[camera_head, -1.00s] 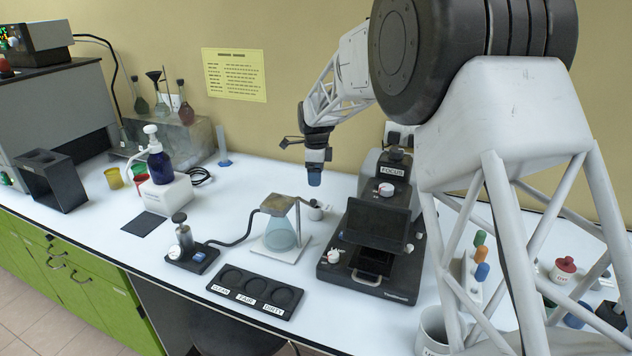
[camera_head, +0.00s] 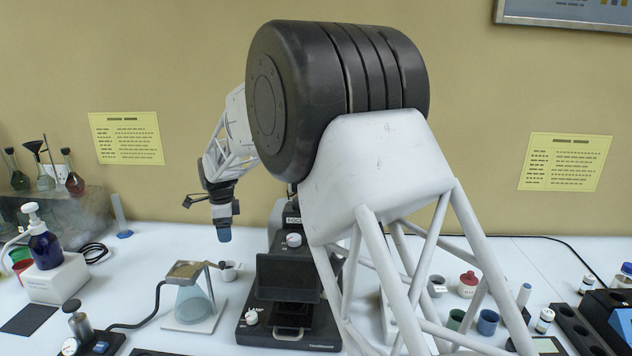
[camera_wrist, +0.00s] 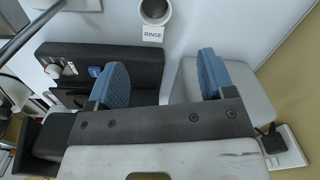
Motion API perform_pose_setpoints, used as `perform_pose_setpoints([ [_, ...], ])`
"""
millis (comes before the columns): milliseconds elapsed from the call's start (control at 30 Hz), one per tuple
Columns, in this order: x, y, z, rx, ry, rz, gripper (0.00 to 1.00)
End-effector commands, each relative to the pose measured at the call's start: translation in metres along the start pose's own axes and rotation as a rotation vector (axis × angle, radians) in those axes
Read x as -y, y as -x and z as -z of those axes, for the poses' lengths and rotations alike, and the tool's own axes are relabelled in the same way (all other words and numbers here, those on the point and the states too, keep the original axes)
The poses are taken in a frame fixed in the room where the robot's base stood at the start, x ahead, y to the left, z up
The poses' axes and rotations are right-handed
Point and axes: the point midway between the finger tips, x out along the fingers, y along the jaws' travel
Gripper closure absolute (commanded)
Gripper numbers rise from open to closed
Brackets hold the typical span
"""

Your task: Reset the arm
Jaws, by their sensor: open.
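My gripper (camera_head: 223,234) hangs in the air above the bench, pointing down, left of the dark focus instrument (camera_head: 280,310). In the wrist view its two blue fingertips (camera_wrist: 161,76) are wide apart with nothing between them. Below it in the head view stand a small white cup (camera_head: 229,273) and a glass flask (camera_head: 192,304) under a metal stand. My white arm and its large black joint fill the middle of the head view and hide part of the instrument.
A pump bottle (camera_head: 44,246) stands on a white box at the left. Small jars, including a red-topped one (camera_head: 467,284), stand at the right.

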Motion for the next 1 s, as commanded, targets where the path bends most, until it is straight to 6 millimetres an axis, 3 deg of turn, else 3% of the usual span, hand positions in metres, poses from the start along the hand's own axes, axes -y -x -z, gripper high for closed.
perform_pose_setpoints([
  [167,0.007,0.042,0.03,-0.012,0.068,0.102,0.24],
  [333,0.008,0.106,0.078,-0.052,0.186,0.252,0.24],
  [500,-0.009,0.169,0.134,-0.12,0.324,0.382,0.24],
  [600,-0.026,0.193,0.162,-0.157,0.391,0.42,0.24],
  [800,-0.073,0.218,0.21,-0.207,0.495,0.43,0.24],
  [1000,-0.128,0.223,0.248,-0.233,0.582,0.397,0.24],
])
